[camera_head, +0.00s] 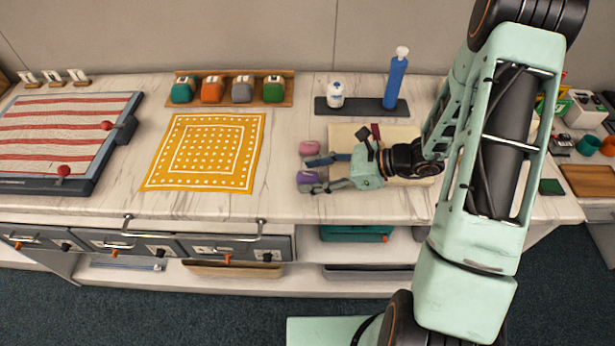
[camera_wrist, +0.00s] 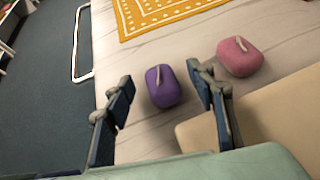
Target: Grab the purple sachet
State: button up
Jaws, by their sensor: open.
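The purple sachet (camera_wrist: 163,87) is a small rounded pouch with a pale tie on top. It lies on the marble counter between my open fingers in the wrist view, slightly beyond their tips and nearer the right finger. In the head view the purple sachet (camera_head: 307,178) shows just left of my gripper (camera_head: 319,174). My gripper (camera_wrist: 160,95) is open and holds nothing. A pink sachet (camera_wrist: 240,57) of like shape lies to the right of the right finger; in the head view it sits just behind the purple one.
A yellow dotted cloth (camera_head: 172,165) lies left of my gripper. A beige board (camera_head: 345,137) lies under my wrist. A blue bottle (camera_head: 395,84) and a white bottle (camera_head: 336,95) stand on a dark tray behind. Bare counter lies between cloth and sachets.

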jog(key=c, duration=1)
jog(key=shift+r, duration=0.15)
